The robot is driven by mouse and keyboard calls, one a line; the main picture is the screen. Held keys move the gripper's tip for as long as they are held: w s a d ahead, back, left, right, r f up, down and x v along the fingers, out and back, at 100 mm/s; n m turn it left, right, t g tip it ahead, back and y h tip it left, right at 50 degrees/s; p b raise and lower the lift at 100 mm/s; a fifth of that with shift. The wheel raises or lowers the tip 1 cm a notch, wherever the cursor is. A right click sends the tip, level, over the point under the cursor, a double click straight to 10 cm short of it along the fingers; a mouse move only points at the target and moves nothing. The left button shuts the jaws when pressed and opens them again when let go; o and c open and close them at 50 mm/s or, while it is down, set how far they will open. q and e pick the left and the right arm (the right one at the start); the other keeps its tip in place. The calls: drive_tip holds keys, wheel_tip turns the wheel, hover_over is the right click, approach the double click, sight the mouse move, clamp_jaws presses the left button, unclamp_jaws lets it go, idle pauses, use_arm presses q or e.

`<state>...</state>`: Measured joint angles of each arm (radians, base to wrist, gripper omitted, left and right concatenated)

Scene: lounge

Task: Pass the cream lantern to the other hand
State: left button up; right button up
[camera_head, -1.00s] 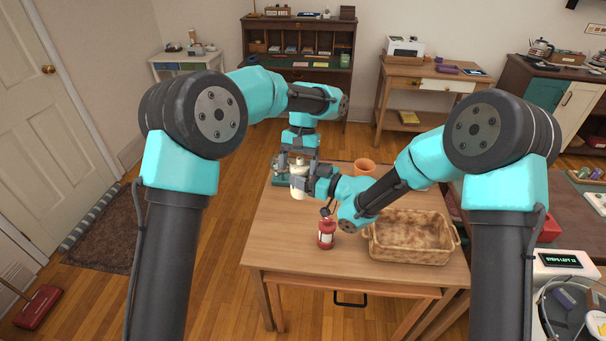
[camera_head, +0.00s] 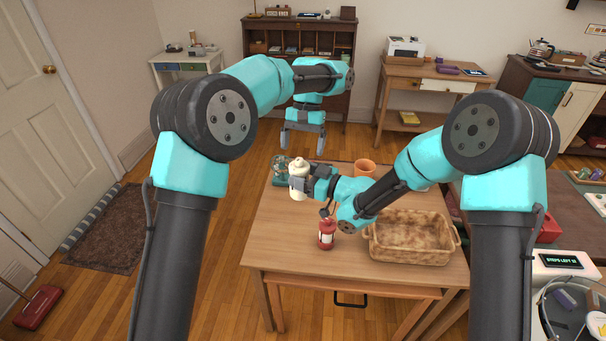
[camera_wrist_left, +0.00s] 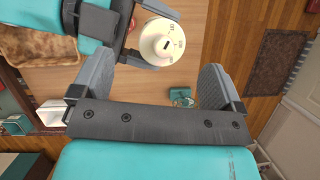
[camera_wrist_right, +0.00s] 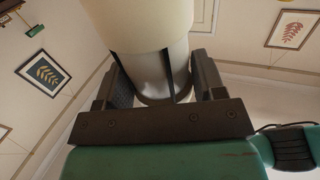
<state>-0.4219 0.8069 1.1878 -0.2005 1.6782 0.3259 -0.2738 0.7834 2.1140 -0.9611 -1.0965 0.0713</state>
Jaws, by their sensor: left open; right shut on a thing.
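The cream lantern (camera_head: 298,183) is held upright above the wooden table by my right gripper (camera_head: 301,185). In the right wrist view the fingers close around the pale body of the lantern (camera_wrist_right: 140,25). My left gripper (camera_head: 303,146) is open and empty, above the lantern and apart from it. In the left wrist view the round top of the lantern (camera_wrist_left: 162,42) lies beyond the spread fingers of my left gripper (camera_wrist_left: 150,82), with the right gripper's fingers on either side of it.
The table's front left part is clear.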

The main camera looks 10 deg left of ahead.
use_arm(q)
drive_tip(key=shift+v, duration=2.95)
drive_tip(key=shift+a, duration=0.15)
drive_tip(key=s+a+f+n+t+h, duration=0.1)
drive_tip(key=s+a+f+h, duration=0.25)
drive_tip(key=f, duration=0.55)
drive_tip(key=s+a+f+n+h, duration=0.1)
drive_tip(key=s+a+f+h, duration=0.15)
drive_tip(key=a+f, duration=0.4)
drive_tip(key=s+a+f+n+t+h, duration=0.1)
drive_tip(key=s+a+f+n+h, duration=0.2)
drive_tip(key=f, duration=0.8)
drive_tip(key=s+a+f+t+y, duration=0.1)
drive_tip(key=s+f+y, duration=0.1)
drive_tip(key=s+f, duration=0.8)
drive_tip(key=s+a+f+m+t+y, duration=0.1)
drive_tip(key=s+f+t+y, duration=0.1)
drive_tip(key=s+f, duration=0.8)
drive_tip(key=shift+s+a, duration=0.35)
drive_tip(key=shift+s, duration=0.8)
